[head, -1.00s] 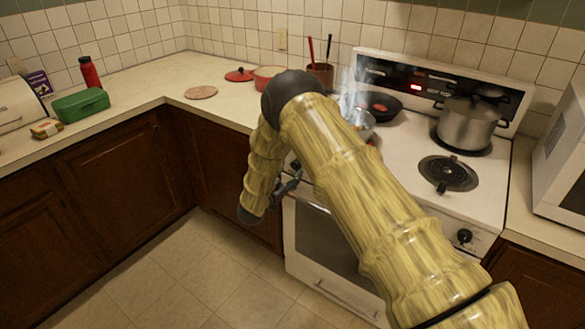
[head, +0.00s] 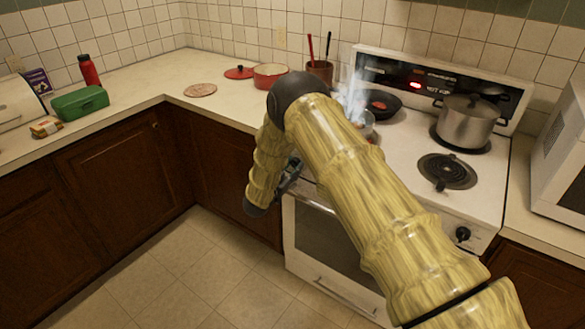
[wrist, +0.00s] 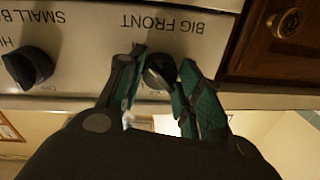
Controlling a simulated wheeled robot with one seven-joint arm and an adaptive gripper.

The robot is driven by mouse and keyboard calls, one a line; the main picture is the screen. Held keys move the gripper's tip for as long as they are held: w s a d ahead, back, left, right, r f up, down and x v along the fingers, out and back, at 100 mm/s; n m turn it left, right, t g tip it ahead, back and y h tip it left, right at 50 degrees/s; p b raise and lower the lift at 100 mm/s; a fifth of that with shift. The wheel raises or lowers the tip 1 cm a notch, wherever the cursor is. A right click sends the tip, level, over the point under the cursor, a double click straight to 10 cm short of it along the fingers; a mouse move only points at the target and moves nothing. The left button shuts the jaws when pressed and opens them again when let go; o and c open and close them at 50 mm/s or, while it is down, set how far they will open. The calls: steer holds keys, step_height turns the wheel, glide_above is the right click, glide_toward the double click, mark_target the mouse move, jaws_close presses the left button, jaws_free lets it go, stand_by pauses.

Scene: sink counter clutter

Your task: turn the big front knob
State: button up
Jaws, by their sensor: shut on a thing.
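The black big front knob (wrist: 157,70) is on the stove's pale front panel, under the upside-down label "BIG FRONT" in the wrist view. My gripper (wrist: 158,82) has its two green-and-black fingers on either side of the knob, closed on it. The knob's pointer mark is not clear. In the head view my gripper (head: 288,178) is at the stove's left front edge, mostly behind my arm, and the knob is hidden there.
A second black knob (wrist: 28,66), labelled "SMALL B…", is beside it. A smoking pan (head: 362,122) sits on a left burner of the white stove (head: 400,165). A steel pot (head: 467,124) stands at the back right. The floor (head: 205,270) before the cabinets is clear.

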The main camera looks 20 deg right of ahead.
steer(key=shift+n+b, duration=0.9)
steer(key=shift+n, duration=1.2)
steer(key=shift+a, duration=0.1)
steer(key=o, duration=1)
steer(key=shift+o, duration=0.2)
steer(key=v, duration=1.2)
steer(key=shift+r, duration=0.2)
